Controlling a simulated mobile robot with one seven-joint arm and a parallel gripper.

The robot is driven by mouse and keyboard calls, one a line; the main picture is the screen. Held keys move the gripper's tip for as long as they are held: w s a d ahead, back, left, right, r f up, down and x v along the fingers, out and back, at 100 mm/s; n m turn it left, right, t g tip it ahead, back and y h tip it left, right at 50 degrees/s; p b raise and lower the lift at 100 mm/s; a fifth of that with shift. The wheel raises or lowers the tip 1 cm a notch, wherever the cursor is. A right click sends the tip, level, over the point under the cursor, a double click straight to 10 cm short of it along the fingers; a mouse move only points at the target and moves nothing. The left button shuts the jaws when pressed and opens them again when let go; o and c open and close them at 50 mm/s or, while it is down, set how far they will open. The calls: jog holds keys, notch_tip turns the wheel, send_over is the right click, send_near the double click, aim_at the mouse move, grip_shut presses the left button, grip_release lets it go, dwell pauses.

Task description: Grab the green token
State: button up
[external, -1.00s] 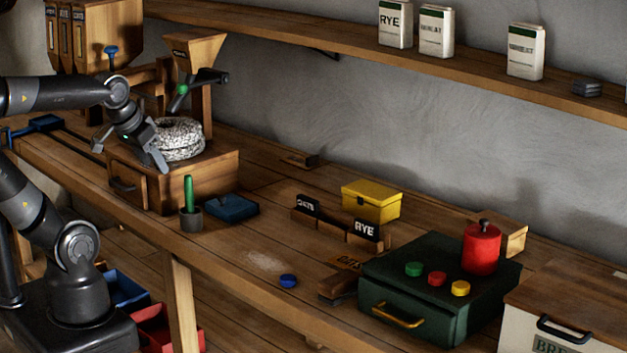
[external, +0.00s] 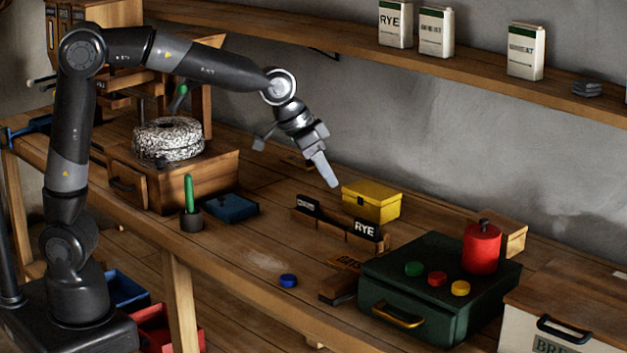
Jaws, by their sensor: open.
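The green token (external: 414,269) is a small round disc lying on top of the dark green drawer box (external: 385,292) at the right of the bench. A red token (external: 437,279) and a yellow token (external: 460,288) lie beside it in a row. My gripper (external: 318,180) is open and empty, pointing down over the bench just left of the yellow box. It is well to the left of and above the green token, touching nothing that I can see.
A red canister (external: 481,250) stands on the green box behind the tokens. The yellow box (external: 371,202) and a card holder marked RYE (external: 365,230) stand between my gripper and the tokens. A blue token (external: 288,281) lies on open bench. A shelf (external: 470,70) runs above.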

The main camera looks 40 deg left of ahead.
jog(key=s+d+f+m, duration=0.1)
jog(key=d+f+m, duration=0.3)
jog(key=d, duration=1.3)
jog(key=n, duration=0.1)
send_near(415, 265)
notch_tip(415, 265, down, 2)
jog(key=shift+d+f, duration=0.15)
jog(key=shift+d, duration=0.05)
jog(key=shift+w+x, duration=0.15)
jog(key=shift+x, duration=1.3)
jog(key=shift+w+x, duration=0.15)
jog(key=shift+x, duration=1.35)
jog(key=shift+c, duration=0.5)
jog(key=c, duration=1)
jog(key=shift+o, duration=0.2)
jog(key=shift+r, duration=0.3)
